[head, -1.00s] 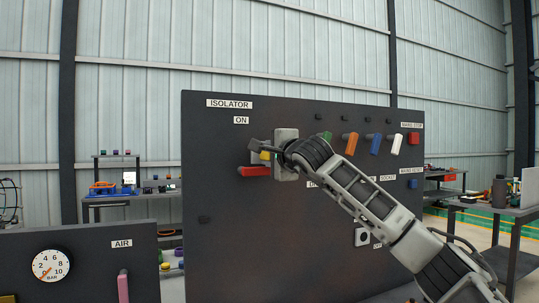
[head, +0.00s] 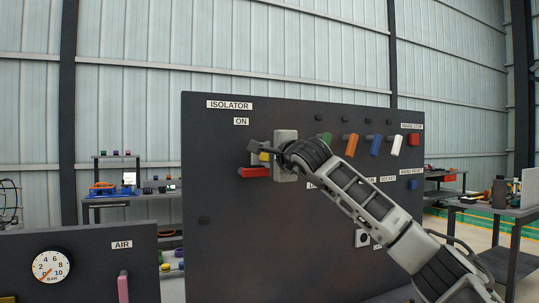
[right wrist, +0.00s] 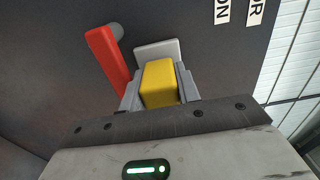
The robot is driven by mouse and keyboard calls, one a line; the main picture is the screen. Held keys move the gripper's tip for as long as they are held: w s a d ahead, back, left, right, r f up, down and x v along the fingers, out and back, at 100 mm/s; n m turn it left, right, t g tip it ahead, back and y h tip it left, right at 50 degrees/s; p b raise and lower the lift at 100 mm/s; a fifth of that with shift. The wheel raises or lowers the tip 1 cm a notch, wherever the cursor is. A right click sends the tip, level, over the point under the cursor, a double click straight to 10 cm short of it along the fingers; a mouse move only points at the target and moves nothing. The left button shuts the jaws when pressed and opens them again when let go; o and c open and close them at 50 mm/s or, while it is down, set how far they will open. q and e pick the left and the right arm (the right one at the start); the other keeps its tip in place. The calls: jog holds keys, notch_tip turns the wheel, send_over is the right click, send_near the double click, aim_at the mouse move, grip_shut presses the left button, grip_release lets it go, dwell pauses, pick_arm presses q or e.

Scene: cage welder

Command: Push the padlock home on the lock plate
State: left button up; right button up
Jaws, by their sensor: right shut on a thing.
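The yellow padlock (right wrist: 158,83) is between the two grey fingers of my right gripper (right wrist: 159,88) in the right wrist view. The gripper is shut on it. In the head view a small part of the padlock (head: 264,156) shows by the right gripper (head: 262,150), at the isolator. A pale grey plate (right wrist: 157,47), which looks like the lock plate, stands just behind the padlock in the wrist view. Whether padlock and plate touch is hidden. A grey upright block (head: 286,176) is partly behind my right wrist. My left gripper is not in view.
A red handle (head: 255,172) lies level just below the gripper; in the wrist view it (right wrist: 108,60) is close left of the fingers. Several coloured tags (head: 351,144) hang on the dark panel (head: 230,250) to the right. A gauge panel (head: 100,265) stands at lower left.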

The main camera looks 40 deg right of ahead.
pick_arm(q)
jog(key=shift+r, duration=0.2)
pick_arm(e)
jog(key=shift+w+d, duration=0.1)
jog(key=shift+w, duration=0.2)
jog(key=o, duration=1.1)
jog(key=shift+f, duration=0.1)
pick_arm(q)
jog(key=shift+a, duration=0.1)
pick_arm(e)
jog(key=shift+f, duration=0.2)
jog(key=shift+s+f, duration=0.1)
jog(key=shift+s, duration=0.15)
pick_arm(q)
jog(key=b, duration=0.1)
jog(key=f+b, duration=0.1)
jog(key=b, duration=0.1)
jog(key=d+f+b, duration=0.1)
jog(key=b, duration=0.1)
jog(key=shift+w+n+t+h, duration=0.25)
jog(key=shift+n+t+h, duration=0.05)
pick_arm(e)
jog(key=v, duration=0.5)
jog(key=r+v, duration=0.1)
jog(key=v, duration=0.9)
jog(key=shift+s+r, duration=0.15)
jog(key=shift+s, duration=0.15)
